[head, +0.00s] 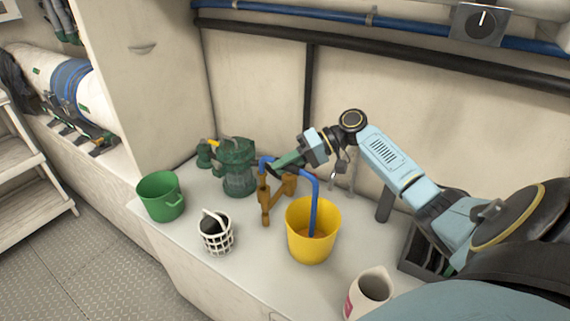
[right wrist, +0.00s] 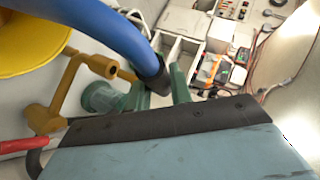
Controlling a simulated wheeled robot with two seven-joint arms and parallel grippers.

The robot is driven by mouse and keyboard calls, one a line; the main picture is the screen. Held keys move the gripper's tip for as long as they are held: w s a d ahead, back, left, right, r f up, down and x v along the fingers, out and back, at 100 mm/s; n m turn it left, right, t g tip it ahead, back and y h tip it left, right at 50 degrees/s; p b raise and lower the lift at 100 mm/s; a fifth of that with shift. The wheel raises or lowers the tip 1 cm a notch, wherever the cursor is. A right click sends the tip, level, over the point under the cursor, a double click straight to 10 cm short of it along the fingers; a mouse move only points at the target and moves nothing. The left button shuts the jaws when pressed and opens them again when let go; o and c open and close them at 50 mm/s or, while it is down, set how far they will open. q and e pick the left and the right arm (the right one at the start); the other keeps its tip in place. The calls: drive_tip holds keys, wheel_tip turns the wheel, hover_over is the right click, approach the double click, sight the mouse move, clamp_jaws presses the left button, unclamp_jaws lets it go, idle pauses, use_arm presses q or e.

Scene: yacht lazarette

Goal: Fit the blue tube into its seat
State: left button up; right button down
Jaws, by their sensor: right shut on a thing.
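The blue tube (head: 315,200) is an arched hose. One end stands down inside the yellow bucket (head: 306,228); the other reaches left to my right gripper (head: 277,168). In the right wrist view the tube (right wrist: 105,30) ends in a black cuff (right wrist: 155,76) by the green fingers, which are shut on it. I cannot tell which part is the seat. My left gripper is out of view.
A green pump (head: 238,178) stands left of the fitting. A green bucket (head: 160,196), a white basket (head: 216,238) and a pale mug (head: 371,290) stand on the white counter (head: 262,268). A dark crate (head: 420,258) is at the right. The counter's front edge is near the basket.

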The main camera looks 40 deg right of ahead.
drive_tip(key=shift+f+b, duration=1.6)
drive_tip(key=shift+f, duration=0.95)
